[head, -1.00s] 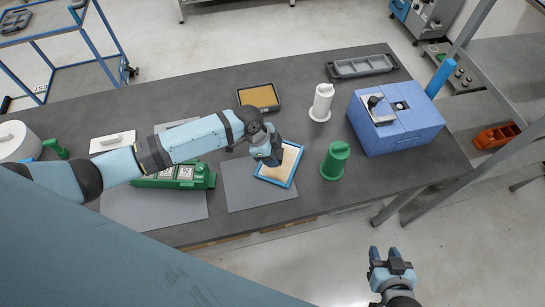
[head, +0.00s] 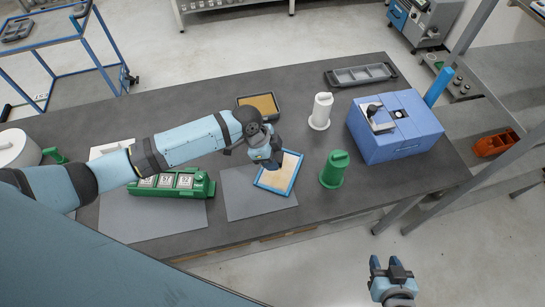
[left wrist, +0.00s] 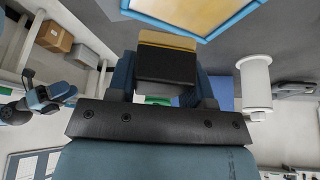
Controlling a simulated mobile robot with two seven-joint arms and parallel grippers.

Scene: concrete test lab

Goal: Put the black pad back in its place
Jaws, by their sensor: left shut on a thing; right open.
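My left gripper (head: 270,162) is over the blue-framed tray (head: 291,173) with a tan inside, at its left side. In the left wrist view the left gripper (left wrist: 167,90) is shut on the black pad (left wrist: 166,68), a dark block with a tan layer along its far end. The blue-framed tray shows beyond the pad there, with a strip of grey between them in the picture. The head view does not show the pad clearly under the gripper. My right gripper (head: 390,266) is open and empty, over the floor in front of the table.
A shallow black tray with a brown filling (head: 260,103) lies behind the left gripper. A green canister (head: 334,169), a white canister (head: 320,111) and a blue box (head: 395,130) stand to the right. A green holder (head: 199,190) with white tiles sits under my left arm.

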